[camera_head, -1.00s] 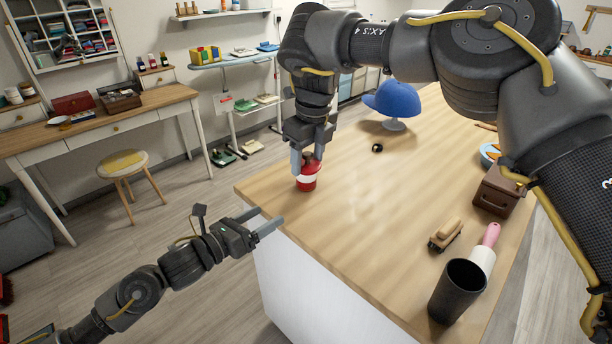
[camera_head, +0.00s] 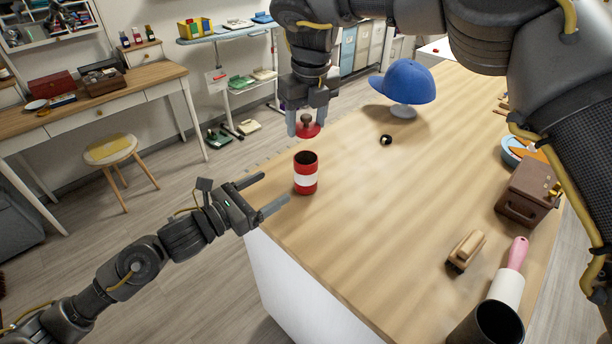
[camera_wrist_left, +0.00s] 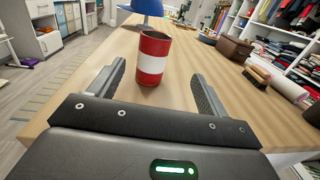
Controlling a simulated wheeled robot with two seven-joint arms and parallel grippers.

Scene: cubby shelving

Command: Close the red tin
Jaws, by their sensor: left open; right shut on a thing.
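The red tin (camera_head: 305,178) with a white band stands upright and uncovered near the table's left edge, its dark inside showing. It also stands in the left wrist view (camera_wrist_left: 153,62), ahead of and between the open fingers. My right gripper (camera_head: 307,124) is shut on the red lid (camera_head: 308,131) by its dark knob. It holds the lid above the tin and slightly beyond it, apart from the rim. My left gripper (camera_head: 276,194) is open and empty, its fingers pointing at the tin from the left, just short of it.
A small black ring-like thing (camera_head: 386,140) and a blue cap on a stand (camera_head: 404,82) are farther back. A brush (camera_head: 466,250), a pink-handled roller (camera_head: 511,272), a black cup (camera_head: 487,326) and a brown box (camera_head: 527,191) lie to the right. The table's middle is clear.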

